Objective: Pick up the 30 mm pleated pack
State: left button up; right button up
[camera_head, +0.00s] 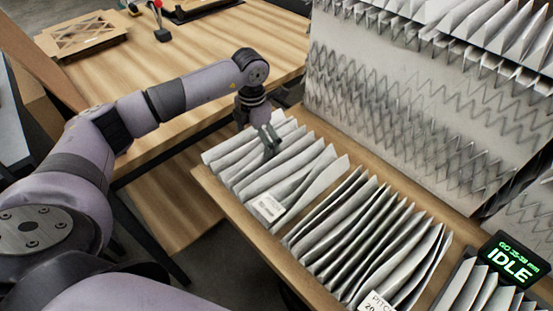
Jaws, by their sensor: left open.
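Several pleated packs stand in a row on a wooden shelf. The left pack (255,172) has wider folds and a small white tag (268,207) whose print is too small to read. The middle pack (365,235) has a tag (376,302) that reads "PITCH 20", cut off by the frame's lower edge. A third pack (470,290) shows partly at the lower right. I cannot read which one is 30 mm. My left gripper (270,148) is open at the far end of the left pack, over its folds; whether it touches them is unclear. My right gripper is out of view.
A display (512,262) reading "IDLE" is at the lower right. A wooden table (215,50) behind my left arm holds a wooden frame (82,35) and a red-topped item (160,20).

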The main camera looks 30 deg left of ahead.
pick_arm(q)
jog(key=shift+c, duration=0.6)
jog(key=c, duration=0.6)
jog(key=shift+r, duration=0.1)
